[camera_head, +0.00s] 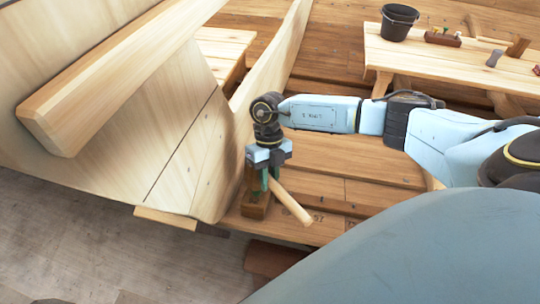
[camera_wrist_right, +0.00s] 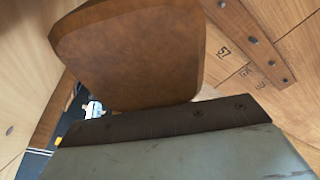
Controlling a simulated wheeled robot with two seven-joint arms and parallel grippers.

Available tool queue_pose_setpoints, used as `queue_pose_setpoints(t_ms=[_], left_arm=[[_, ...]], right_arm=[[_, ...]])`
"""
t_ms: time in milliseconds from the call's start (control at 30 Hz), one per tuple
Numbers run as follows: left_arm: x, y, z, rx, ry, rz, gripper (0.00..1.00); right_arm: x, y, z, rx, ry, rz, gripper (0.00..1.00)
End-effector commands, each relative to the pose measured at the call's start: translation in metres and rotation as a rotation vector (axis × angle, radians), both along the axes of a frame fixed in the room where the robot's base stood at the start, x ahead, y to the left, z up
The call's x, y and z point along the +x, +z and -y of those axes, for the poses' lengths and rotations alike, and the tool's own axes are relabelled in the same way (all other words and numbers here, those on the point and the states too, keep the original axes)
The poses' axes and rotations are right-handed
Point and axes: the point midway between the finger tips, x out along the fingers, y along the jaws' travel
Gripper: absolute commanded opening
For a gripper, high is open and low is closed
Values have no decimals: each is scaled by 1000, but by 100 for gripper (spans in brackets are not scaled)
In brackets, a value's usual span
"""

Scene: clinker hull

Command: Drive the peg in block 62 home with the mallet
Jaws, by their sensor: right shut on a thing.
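My right gripper (camera_head: 265,181) is shut on the mallet, its green fingers pointing down. The mallet's pale handle (camera_head: 293,203) slants down to the right from the fingers. Its brown head (camera_head: 256,204) appears to hang just left of and below them, close to the curved hull edge. In the right wrist view a large brown block, apparently the mallet head (camera_wrist_right: 130,55), fills the upper middle, above my dark-edged jaw (camera_wrist_right: 165,125). Small numbers mark the planking (camera_wrist_right: 240,68); I read 57, the others are unclear. I cannot make out block 62 or its peg. My left gripper is out of view.
Pale hull planking (camera_head: 190,130) rises on the left, with a thick beam (camera_head: 110,75) jutting across it. A bench (camera_head: 440,57) at upper right carries a black bucket (camera_head: 397,24), a small rack (camera_head: 443,39) and other tools. Planks (camera_head: 345,155) lie open right of the gripper.

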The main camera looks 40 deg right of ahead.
Motion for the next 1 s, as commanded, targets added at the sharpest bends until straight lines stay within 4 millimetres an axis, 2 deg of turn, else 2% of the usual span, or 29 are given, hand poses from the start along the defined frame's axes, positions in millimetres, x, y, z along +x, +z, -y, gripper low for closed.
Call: queue_pose_setpoints(t_ms=[33,100,200,567,667,900,1000], left_arm=[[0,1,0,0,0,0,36],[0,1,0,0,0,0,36],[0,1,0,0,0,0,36],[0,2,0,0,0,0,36],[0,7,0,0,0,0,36],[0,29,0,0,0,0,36],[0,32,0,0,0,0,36]], right_arm=[[16,42,11,0,-6,30,0],[20,72,17,-1,-5,22,0],[16,67,16,-1,-3,11,0],[18,70,16,0,-4,14,0],[19,78,18,0,-6,15,0],[26,111,25,1,-5,16,0],[27,117,27,1,-5,15,0]])
